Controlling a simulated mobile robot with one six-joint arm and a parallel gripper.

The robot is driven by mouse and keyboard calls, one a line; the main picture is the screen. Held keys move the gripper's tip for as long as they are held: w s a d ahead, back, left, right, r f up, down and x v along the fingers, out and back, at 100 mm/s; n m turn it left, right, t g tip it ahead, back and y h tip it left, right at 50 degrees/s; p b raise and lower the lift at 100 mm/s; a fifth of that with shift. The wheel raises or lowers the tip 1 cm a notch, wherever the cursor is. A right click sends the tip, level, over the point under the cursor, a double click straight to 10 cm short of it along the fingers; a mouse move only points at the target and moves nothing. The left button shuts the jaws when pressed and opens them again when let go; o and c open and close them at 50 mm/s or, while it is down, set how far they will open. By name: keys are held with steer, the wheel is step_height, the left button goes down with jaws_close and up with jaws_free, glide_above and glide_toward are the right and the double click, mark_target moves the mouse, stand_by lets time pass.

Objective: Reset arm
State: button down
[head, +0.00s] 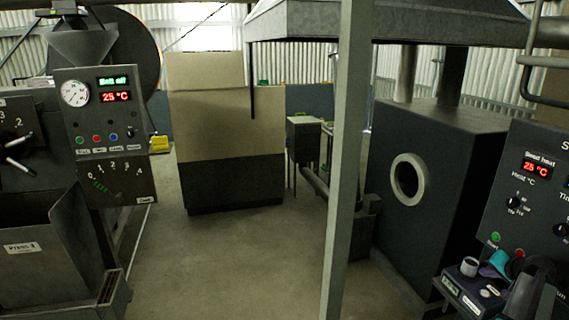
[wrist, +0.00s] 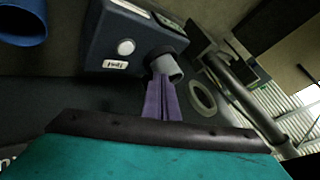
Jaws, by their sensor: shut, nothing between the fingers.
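My gripper (head: 487,270) is at the lower right in the head view, with a teal body and purple fingers. In the wrist view my gripper (wrist: 159,82) points upward in the picture with its purple fingers together and empty. The fingertips appear close to a small grey cup (wrist: 166,67) on a dark box with a label and a round white button (wrist: 125,47). Whether they touch the cup cannot be told. The cup (head: 469,266) and the box (head: 470,290) also show in the head view, just left of my gripper.
A control panel (head: 530,190) stands right behind my gripper. A dark furnace-like cabinet (head: 440,150) with a round port is farther back. A grey post (head: 345,160) crosses the middle. A press (head: 45,250) stands left. The floor (head: 230,260) between is clear.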

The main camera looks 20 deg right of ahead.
steer(key=w+a+f+n+y+b, duration=0.1)
steer(key=w+a+f, duration=0.4)
steer(key=a, duration=0.3)
steer(key=w+a+f+n+y, duration=0.1)
steer(key=w+a+f+y, duration=0.1)
steer(key=w+a+f, duration=0.4)
steer(key=w+a+f+n+y+b, duration=0.1)
steer(key=w+a+f, duration=0.35)
steer(key=a, duration=0.45)
steer(key=a+f+n+g+y, duration=0.1)
steer(key=a+f, duration=0.4)
steer(key=a, duration=0.3)
steer(key=a+f+n+g+y+b, duration=0.1)
steer(key=a+f+n+g, duration=0.1)
steer(key=a+f, duration=0.45)
steer(key=a+f+n+g+y, duration=0.1)
steer(key=a+f, duration=0.3)
steer(key=a, duration=0.6)
steer(key=s+a+f+n+g+b, duration=0.1)
steer(key=s+a+f+n+g, duration=0.15)
steer(key=s+a+f, duration=0.6)
steer(key=s+a+f+n+g+b, duration=0.1)
steer(key=s+a+f+n+g, duration=0.3)
steer(key=s+a, duration=0.7)
steer(key=s+a+f+g+h, duration=0.1)
steer(key=s+f+g+h, duration=0.1)
steer(key=s, duration=1.4)
steer(key=shift+s+a+g+h, duration=0.4)
steer(key=shift+g+h, duration=0.3)
steer(key=shift+g, duration=0.15)
